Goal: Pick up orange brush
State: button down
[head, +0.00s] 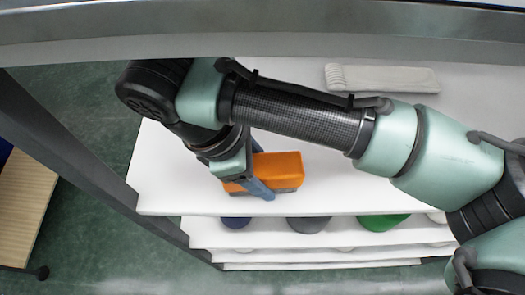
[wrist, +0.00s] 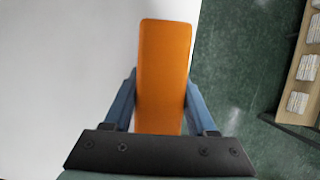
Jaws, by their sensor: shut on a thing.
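The orange brush (head: 280,168) is a block with an orange body and a darker grey underside, on or just above the white top shelf near its front edge. My gripper (head: 258,188) reaches down over it, with blue-grey fingers on either side. In the wrist view the orange brush (wrist: 164,75) stands long between the two fingers (wrist: 160,105), which press against its sides. My gripper is shut on it. I cannot tell whether its underside still touches the shelf.
A whitish brush-like object (head: 380,78) lies at the back of the white shelf (head: 340,190). Lower shelves hold dark blue (head: 236,222), grey (head: 308,224) and green (head: 383,222) items. A dark frame post stands at left. A wooden rack (wrist: 302,75) shows at right in the wrist view.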

jog(key=s+p, duration=0.1)
jog(key=s, duration=1.1)
jog(key=shift+s, duration=0.35)
